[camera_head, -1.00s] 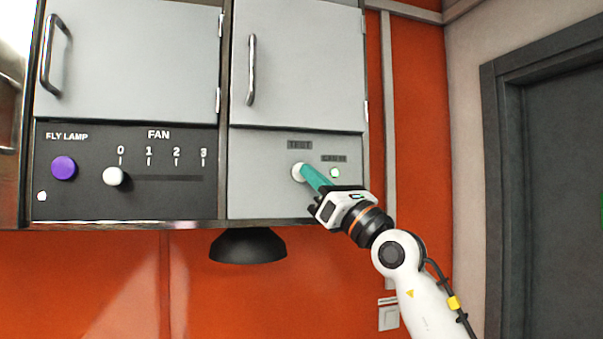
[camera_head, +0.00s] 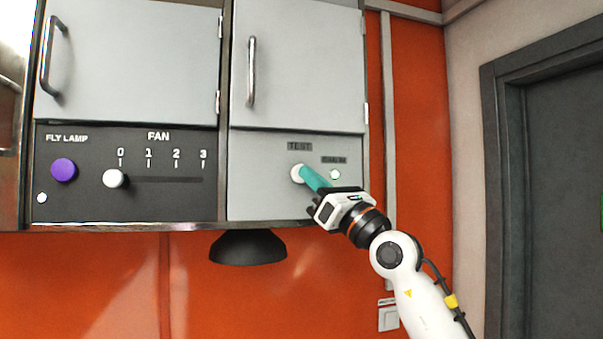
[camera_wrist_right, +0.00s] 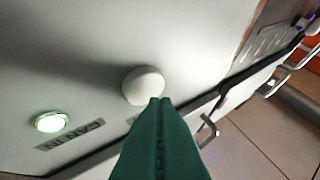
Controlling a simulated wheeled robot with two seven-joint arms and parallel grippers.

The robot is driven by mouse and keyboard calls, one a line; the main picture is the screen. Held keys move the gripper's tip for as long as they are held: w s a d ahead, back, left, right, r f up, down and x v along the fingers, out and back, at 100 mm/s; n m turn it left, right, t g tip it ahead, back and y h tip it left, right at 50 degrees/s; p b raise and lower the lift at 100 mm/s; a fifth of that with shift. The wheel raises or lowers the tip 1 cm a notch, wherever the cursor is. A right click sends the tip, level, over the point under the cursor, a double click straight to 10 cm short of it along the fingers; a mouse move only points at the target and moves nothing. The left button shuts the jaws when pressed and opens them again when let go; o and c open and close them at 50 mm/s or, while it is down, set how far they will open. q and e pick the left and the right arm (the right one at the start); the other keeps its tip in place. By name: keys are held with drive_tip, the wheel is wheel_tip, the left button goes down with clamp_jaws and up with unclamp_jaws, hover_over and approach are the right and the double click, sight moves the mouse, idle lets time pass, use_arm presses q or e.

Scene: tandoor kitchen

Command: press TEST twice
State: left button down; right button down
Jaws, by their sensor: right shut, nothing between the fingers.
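The TEST button (camera_head: 297,174) is a round white knob on the grey panel under the right cabinet door, below the TEST label (camera_head: 299,147). It also shows in the wrist view (camera_wrist_right: 142,85). My right gripper (camera_head: 307,175) is shut and empty, its teal fingers pointing at the button from the lower right. In the wrist view the fingertips (camera_wrist_right: 160,101) overlap the button's edge; whether they touch or press it I cannot tell. A small round lamp (camera_head: 335,174) right of the button glows whitish green in the wrist view (camera_wrist_right: 50,122). My left gripper is not in view.
Left of the grey panel is a black panel (camera_head: 130,205) with a purple FLY LAMP button (camera_head: 64,169) and a white FAN slider knob (camera_head: 114,179) at 0. A dark dome (camera_head: 248,248) hangs below the cabinet. Cabinet handles (camera_head: 251,72) stick out above.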

drive_tip(key=shift+w+a, duration=0.15)
drive_tip(key=shift+w, duration=0.45)
idle(0.7)
drive_tip(key=shift+s, duration=0.15)
drive_tip(key=shift+s+d, duration=0.2)
drive_tip(key=shift+s, duration=0.45)
drive_tip(key=shift+s+f, duration=0.1)
drive_tip(key=s+b, duration=0.1)
drive_tip(key=s, duration=0.1)
drive_tip(key=s+d+b, duration=0.1)
drive_tip(key=s, duration=0.1)
drive_tip(key=shift+s+d, duration=0.15)
drive_tip(key=shift+s, duration=0.15)
idle(2.5)
